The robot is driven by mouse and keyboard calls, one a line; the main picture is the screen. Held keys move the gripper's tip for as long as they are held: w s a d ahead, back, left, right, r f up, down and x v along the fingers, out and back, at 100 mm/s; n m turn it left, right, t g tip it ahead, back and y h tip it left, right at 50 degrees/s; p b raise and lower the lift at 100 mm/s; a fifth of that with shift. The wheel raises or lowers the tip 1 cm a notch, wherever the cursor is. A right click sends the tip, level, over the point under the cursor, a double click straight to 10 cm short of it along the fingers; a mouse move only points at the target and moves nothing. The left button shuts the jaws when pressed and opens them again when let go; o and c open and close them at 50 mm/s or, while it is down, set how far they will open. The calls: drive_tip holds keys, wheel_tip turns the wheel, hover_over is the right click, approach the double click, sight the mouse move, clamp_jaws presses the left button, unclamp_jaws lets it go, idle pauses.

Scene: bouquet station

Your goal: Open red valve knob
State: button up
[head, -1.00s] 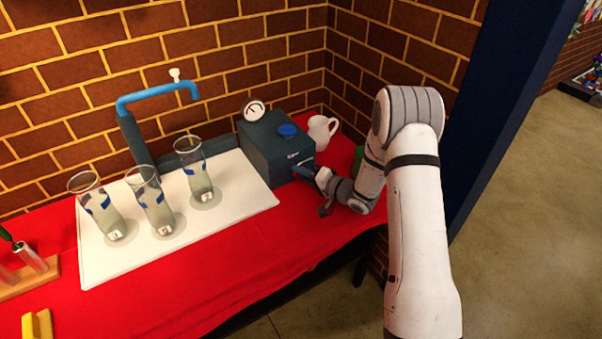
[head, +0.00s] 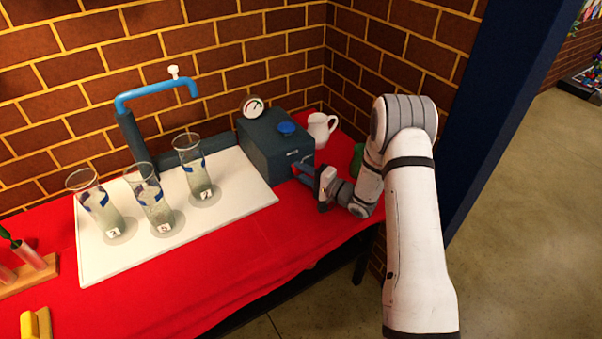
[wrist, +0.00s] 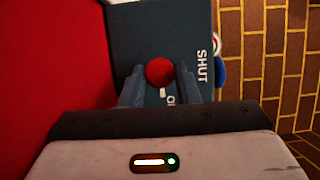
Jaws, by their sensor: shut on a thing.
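The red valve knob (wrist: 159,72) is on the face of the dark blue-grey box (head: 268,152), between my two fingers in the wrist view. My gripper (head: 298,173) is at the box's front right face and is shut on the knob. The panel carries the word "SHUT" to the right of the knob, and a second word partly hidden by my right finger. A short white mark shows just below the knob.
A gauge (head: 253,106) and a blue cap (head: 287,129) top the box. A white jug (head: 320,128) stands behind it. Several glass vases, including one vase (head: 190,165), stand on a white board (head: 120,255) under a blue spout (head: 150,94).

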drive_tip(key=shift+f, duration=0.1)
drive_tip(key=o, duration=0.9)
drive_tip(key=shift+o, duration=0.2)
drive_tip(key=v, duration=0.8)
drive_tip(key=shift+b, duration=0.3)
drive_tip(key=shift+w, duration=0.1)
